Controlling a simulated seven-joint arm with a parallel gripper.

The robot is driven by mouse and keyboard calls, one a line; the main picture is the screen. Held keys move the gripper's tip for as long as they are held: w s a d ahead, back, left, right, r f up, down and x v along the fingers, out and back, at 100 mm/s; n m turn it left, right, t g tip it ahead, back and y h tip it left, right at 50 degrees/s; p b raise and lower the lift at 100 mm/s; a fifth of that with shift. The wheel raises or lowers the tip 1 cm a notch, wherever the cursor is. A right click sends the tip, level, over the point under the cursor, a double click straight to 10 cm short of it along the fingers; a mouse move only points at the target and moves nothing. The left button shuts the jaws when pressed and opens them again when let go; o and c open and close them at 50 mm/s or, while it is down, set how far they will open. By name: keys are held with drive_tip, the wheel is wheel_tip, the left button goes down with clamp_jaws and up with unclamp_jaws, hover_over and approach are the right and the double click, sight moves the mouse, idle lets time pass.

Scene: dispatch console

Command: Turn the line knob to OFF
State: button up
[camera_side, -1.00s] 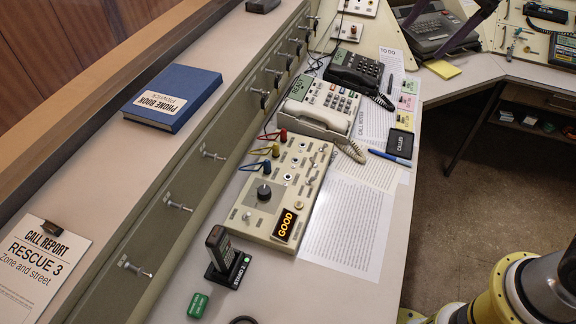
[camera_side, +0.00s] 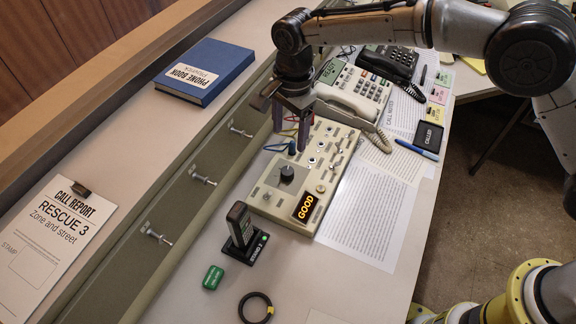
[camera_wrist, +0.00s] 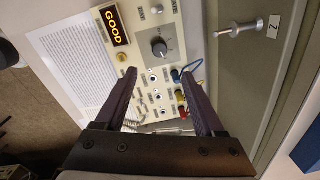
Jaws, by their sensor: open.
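The line knob (camera_side: 287,173) is a black round dial on the beige console panel (camera_side: 268,200), beside a lit display reading GOOD (camera_side: 305,207). The knob also shows in the wrist view (camera_wrist: 158,47), beyond my fingertips; I cannot read its setting. My gripper (camera_side: 290,138) is open and empty, pointing down above the panel behind the knob, apart from it. In the wrist view my gripper (camera_wrist: 166,78) has its two dark fingers spread, with toggles and coloured plugs between and beside them.
A black handset in a stand (camera_side: 241,232), a green block (camera_side: 213,277) and a black ring (camera_side: 256,307) lie in front of the panel. A telephone (camera_side: 345,97) stands behind. Printed sheets (camera_side: 365,212) lie to the right. Metal hooks (camera_side: 202,177) stick out of the left ledge.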

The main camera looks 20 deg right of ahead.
sight(288, 171)
drive_tip(key=f, duration=1.3)
drive_tip(key=shift+w, duration=0.3)
drive_tip(key=shift+c, duration=0.2)
clamp_jaws()
